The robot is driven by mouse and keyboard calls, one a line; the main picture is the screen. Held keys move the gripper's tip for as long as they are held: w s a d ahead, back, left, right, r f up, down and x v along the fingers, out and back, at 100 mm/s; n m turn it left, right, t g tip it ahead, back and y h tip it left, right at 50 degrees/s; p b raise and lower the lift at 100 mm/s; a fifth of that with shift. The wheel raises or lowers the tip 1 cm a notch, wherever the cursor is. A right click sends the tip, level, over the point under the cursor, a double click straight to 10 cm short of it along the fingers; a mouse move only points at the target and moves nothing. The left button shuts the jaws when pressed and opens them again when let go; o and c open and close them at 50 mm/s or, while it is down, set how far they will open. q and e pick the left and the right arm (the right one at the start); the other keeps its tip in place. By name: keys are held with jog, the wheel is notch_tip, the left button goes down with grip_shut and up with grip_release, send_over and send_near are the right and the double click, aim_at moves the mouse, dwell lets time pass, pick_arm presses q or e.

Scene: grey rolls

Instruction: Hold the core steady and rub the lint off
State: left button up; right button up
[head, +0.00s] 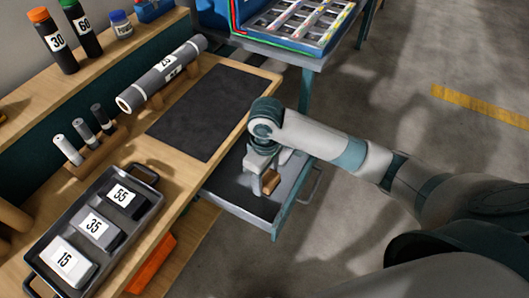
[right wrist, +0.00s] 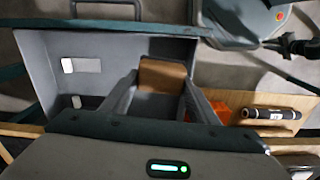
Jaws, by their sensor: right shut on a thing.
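A brown block (head: 271,184) is clamped between the fingers of my right gripper (head: 264,180), inside or just over the open drawer (head: 232,195). In the right wrist view the block (right wrist: 162,74) sits between both fingertips of the gripper (right wrist: 158,88). A long grey roll (head: 180,66) with a label lies on a wooden cradle at the back of the bench. Its pale core end (head: 122,104) faces the front left. Lint on it is too small to make out.
A dark mat (head: 208,110) on the bench is clear. A black tray (head: 150,215) holds blocks labelled 55, 35 and 15. Small rolls (head: 83,133) stand in a rack, with bottles (head: 52,40) on the back shelf. White pieces (right wrist: 80,65) lie in the drawer.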

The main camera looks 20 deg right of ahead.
aim_at(271, 180)
jog(key=r+m, duration=0.1)
jog(key=r, duration=0.2)
jog(key=r+m, duration=0.1)
jog(key=r, duration=0.2)
jog(key=r+m, duration=0.1)
jog(key=r, duration=0.2)
jog(key=shift+w+a, duration=0.2)
jog(key=shift+w, duration=0.1)
notch_tip(271, 180, up, 7)
jog(key=s+d+m, duration=0.1)
jog(key=s+m, duration=0.2)
jog(key=shift+d+r+m, duration=0.15)
jog(key=shift+d+m, duration=0.1)
jog(key=shift+m, duration=0.15)
jog(key=shift+w+a, duration=0.1)
jog(key=shift+a, duration=0.05)
